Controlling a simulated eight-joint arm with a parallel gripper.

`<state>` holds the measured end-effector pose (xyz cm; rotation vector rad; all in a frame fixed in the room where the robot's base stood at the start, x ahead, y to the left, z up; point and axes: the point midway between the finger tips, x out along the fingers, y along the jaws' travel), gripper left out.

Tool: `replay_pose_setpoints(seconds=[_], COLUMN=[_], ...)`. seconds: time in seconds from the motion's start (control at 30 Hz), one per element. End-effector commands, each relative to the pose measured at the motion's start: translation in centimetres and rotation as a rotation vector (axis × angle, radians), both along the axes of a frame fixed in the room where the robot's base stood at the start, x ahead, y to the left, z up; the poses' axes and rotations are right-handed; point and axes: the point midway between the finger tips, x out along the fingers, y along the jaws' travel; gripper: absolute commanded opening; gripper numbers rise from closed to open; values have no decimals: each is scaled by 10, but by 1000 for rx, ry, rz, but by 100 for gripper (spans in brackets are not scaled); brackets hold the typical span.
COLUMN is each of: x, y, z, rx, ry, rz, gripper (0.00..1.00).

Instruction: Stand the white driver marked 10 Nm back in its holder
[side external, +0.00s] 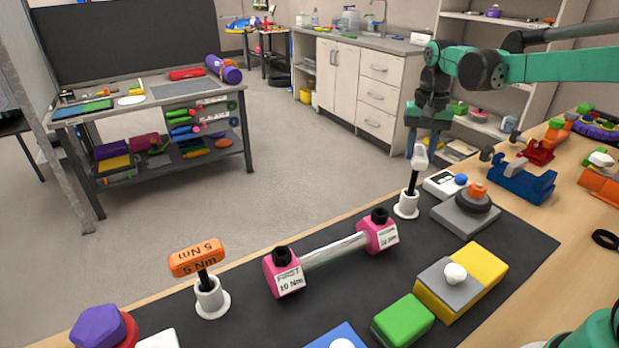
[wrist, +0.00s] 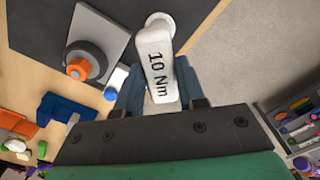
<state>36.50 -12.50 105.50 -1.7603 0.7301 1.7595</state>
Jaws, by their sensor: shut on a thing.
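The white driver marked 10 Nm (side external: 418,158) is upright, its handle between the fingers of my gripper (side external: 421,140). In the wrist view its white handle (wrist: 158,62) shows the 10 Nm label, and my gripper (wrist: 160,92) is shut on it. The driver's dark shaft points down to the white holder (side external: 406,208), a round-based cup on the black mat (side external: 500,248). The shaft's lower end appears to be at or inside the cup; its tip is hidden. In the wrist view the handle hides the shaft and most of the holder (wrist: 160,19).
A grey block with a black disc and orange nut (side external: 478,191) stands close right of the holder, with a small white box (side external: 443,184) behind. An orange 5 Nm driver (side external: 198,259) stands in another holder. A pink-ended bar assembly (side external: 333,250) lies between the holders.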

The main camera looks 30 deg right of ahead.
Motion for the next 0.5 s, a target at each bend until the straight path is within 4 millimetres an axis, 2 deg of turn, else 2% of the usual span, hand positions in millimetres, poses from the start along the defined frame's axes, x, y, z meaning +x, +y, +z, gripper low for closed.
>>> replay_pose_setpoints(seconds=[0.5], x=[0], y=[0], z=[-21], rx=[0], ry=[0], rz=[0], gripper=[0])
